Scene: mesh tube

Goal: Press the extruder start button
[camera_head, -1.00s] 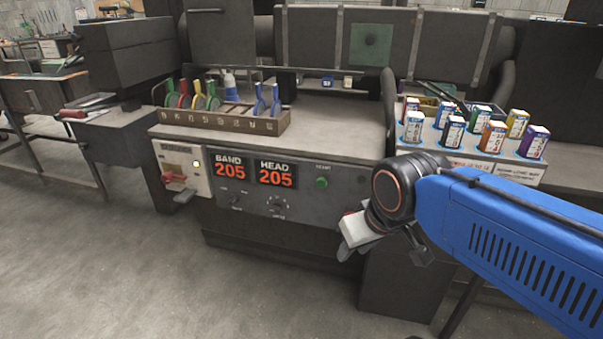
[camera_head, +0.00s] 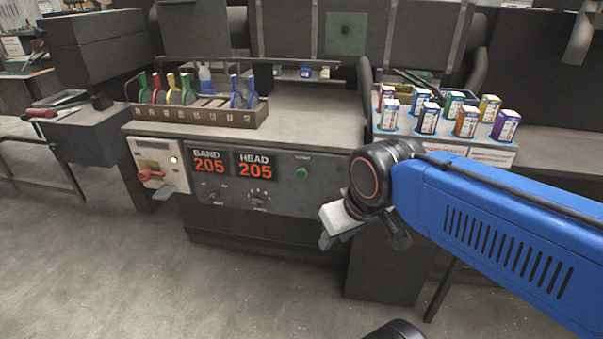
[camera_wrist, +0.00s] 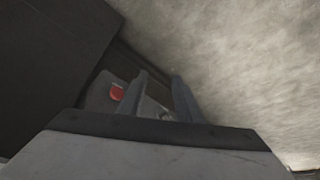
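The green start button (camera_head: 302,172) is on the upper right of the grey control panel (camera_head: 320,196), under a small blurred label. My gripper (camera_head: 326,238) hangs in front of the panel, below and right of the button, apart from it. In the wrist view my gripper (camera_wrist: 158,76) shows two grey fingers with a gap between them and nothing held. That view shows a grey surface with a red patch (camera_wrist: 117,92) beyond the fingers. The button cannot be made out there.
Band (camera_head: 207,161) and head (camera_head: 255,165) displays both read 205. A red-handled switch (camera_head: 150,175) sits left, with a lit lamp (camera_head: 174,160). A tool rack (camera_head: 195,116) and colored boxes (camera_head: 466,121) stand on the counter. The floor (camera_head: 220,290) in front is clear.

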